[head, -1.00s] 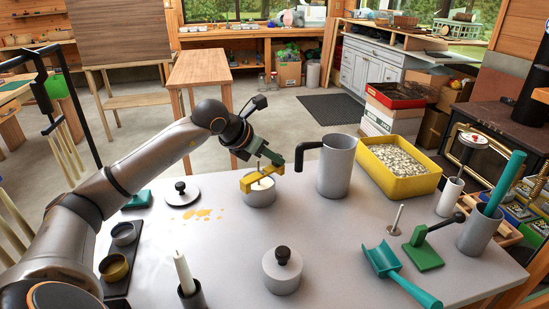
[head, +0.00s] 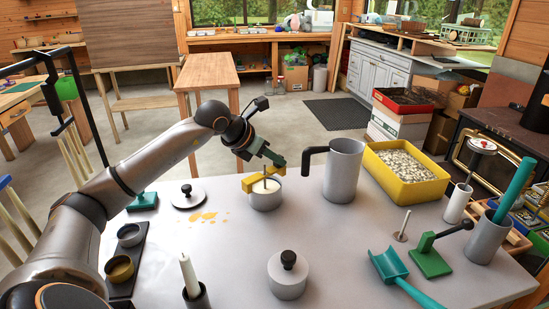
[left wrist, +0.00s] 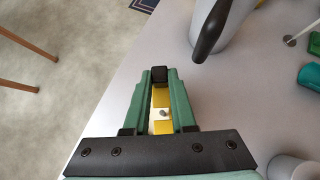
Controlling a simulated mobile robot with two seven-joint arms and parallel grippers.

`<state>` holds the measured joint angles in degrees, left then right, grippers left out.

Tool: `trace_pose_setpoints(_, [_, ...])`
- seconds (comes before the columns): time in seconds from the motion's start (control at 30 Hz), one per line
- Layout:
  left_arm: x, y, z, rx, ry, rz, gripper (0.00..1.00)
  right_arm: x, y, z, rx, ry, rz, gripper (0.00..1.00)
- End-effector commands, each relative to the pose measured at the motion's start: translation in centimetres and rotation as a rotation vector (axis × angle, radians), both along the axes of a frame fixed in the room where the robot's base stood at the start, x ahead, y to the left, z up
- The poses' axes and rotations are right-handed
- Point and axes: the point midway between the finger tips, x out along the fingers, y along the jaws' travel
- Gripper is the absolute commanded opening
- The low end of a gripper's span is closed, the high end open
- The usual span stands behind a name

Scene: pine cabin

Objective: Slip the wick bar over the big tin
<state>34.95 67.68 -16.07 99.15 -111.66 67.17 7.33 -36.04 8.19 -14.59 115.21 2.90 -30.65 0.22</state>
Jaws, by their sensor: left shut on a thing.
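The big tin (head: 265,202) is a silvery, round, open tin with pale wax inside, standing on the grey table. A thin wick (head: 265,183) shows in its middle. My left gripper (head: 275,160) is shut on the yellow wick bar (head: 249,184) and holds it at the tin's mouth, seemingly a little above the rim. In the left wrist view the wick bar (left wrist: 161,97) lies between the green fingers (left wrist: 162,100), and a small pale wick tip shows near its middle. Whether the bar is around the wick I cannot tell. My right gripper is out of view.
A grey jug (head: 344,172) with a black handle stands close right of the tin. A yellow tray of pale pellets (head: 405,189) is beyond it. A lidded tin (head: 288,277) and a candle (head: 189,275) stand nearer. Yellow drips (head: 205,217) mark the table left.

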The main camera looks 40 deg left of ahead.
Motion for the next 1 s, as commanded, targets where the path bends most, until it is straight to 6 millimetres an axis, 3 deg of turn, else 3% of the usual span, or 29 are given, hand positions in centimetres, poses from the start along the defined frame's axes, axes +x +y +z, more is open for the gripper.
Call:
trace_pose_setpoints(0.37, [0.0,0.0,0.0,0.0,0.0,0.0,0.0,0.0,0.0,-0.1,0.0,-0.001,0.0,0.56])
trace_pose_setpoints(1.0, [0.0,0.0,-1.9,0.0,0.0,0.0,0.0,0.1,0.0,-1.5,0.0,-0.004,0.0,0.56])
